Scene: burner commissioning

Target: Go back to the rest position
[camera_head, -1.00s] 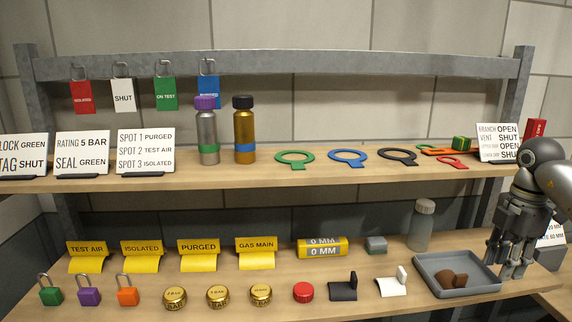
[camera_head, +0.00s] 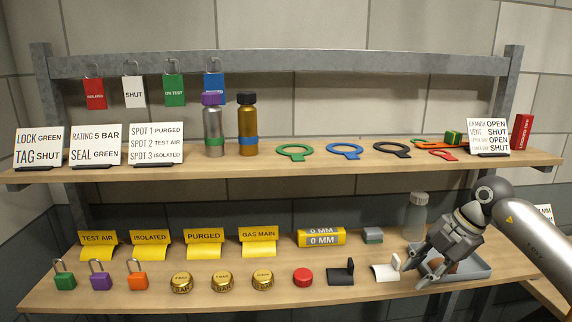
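My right gripper (camera_head: 428,270) is in front of the grey tray (camera_head: 478,274) at the right of the lower shelf, its arm coming in from the right. Its fingers look spread apart, with nothing seen between them. The tray holds a brown lump, now mostly hidden behind the gripper. A white stand (camera_head: 385,271) is just left of the fingers; whether they touch is unclear. My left gripper is not in view.
The lower shelf (camera_head: 330,295) bears yellow signs, padlocks, gold caps, a red cap (camera_head: 303,277), a black stand (camera_head: 342,273) and a clear grey-lidded bottle (camera_head: 416,215) behind my gripper. The upper shelf (camera_head: 350,167) holds cards, two bottles and coloured rings.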

